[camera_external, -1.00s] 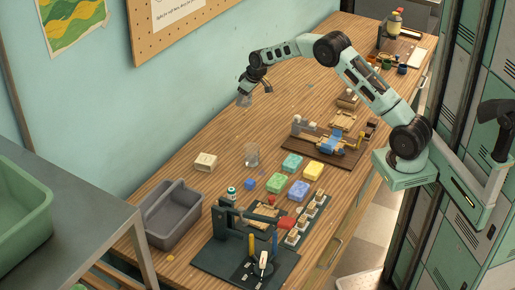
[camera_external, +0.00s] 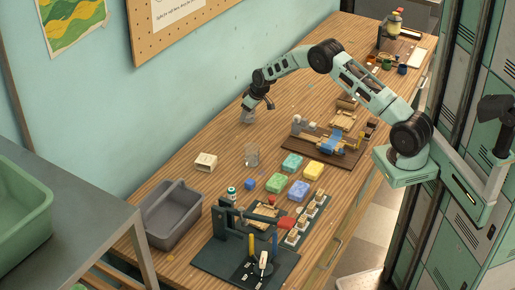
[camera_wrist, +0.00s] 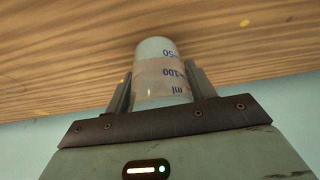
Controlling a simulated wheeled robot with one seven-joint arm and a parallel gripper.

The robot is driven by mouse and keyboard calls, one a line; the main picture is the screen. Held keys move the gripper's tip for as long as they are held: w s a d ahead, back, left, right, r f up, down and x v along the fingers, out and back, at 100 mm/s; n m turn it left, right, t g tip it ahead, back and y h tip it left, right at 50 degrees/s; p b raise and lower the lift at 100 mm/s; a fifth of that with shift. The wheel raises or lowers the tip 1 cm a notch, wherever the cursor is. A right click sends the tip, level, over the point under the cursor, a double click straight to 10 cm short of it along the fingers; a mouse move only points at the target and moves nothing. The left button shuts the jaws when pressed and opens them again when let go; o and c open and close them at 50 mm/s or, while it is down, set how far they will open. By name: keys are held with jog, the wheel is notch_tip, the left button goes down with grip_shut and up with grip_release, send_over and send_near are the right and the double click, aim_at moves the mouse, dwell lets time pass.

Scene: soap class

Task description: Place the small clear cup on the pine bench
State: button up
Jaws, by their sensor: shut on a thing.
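The small clear cup (camera_wrist: 158,68) has dark volume marks and sits between the fingers of my gripper (camera_wrist: 160,90) in the wrist view. My gripper is shut on it. In the external view the cup (camera_external: 247,116) is under my gripper (camera_external: 249,107), low over the back part of the pine bench (camera_external: 215,137) near the wall. I cannot tell whether its bottom touches the wood.
Coloured soap blocks, including a green one (camera_external: 277,183) and a yellow one (camera_external: 313,171), lie mid-bench. A white block (camera_external: 205,162) is at left, a grey caddy (camera_external: 170,222) nearer. A wooden board with tools (camera_external: 312,150) is at right. Bare wood surrounds the cup.

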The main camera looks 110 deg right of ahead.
jog(key=shift+f, duration=0.55)
jog(key=shift+f, duration=0.15)
jog(key=o, duration=1)
